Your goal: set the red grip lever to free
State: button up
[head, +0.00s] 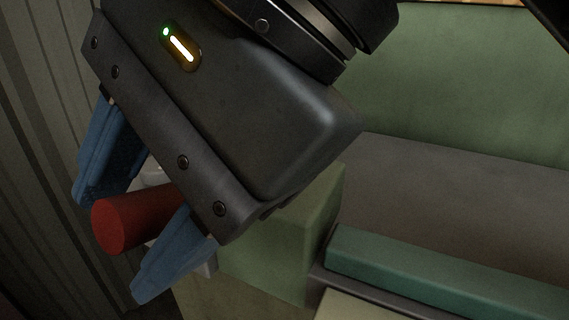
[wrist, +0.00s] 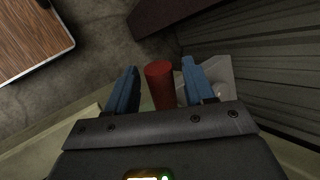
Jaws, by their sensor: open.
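The red grip lever (head: 129,217) is a short red cylinder, its round end facing out in the head view. It also shows in the wrist view (wrist: 160,84), between the two blue fingers. My gripper (head: 108,248) is open, with one finger on each side of the lever. In the wrist view my gripper (wrist: 162,80) has gaps on both sides of the lever, the right one narrower. The lever's base is mostly hidden behind my gripper's dark body. A pale grey part (wrist: 219,76) shows beside the right finger.
A green block (head: 270,235) stands close right of my gripper in the head view. A teal bar (head: 440,270) lies along a grey ledge. A ribbed wall (head: 35,150) is at the left. A wood-topped surface (wrist: 32,35) is at the wrist view's upper left.

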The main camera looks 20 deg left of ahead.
jog(key=shift+s+a+f, duration=0.1)
jog(key=shift+a+f, duration=0.15)
jog(key=shift+c, duration=0.5)
grip_shut()
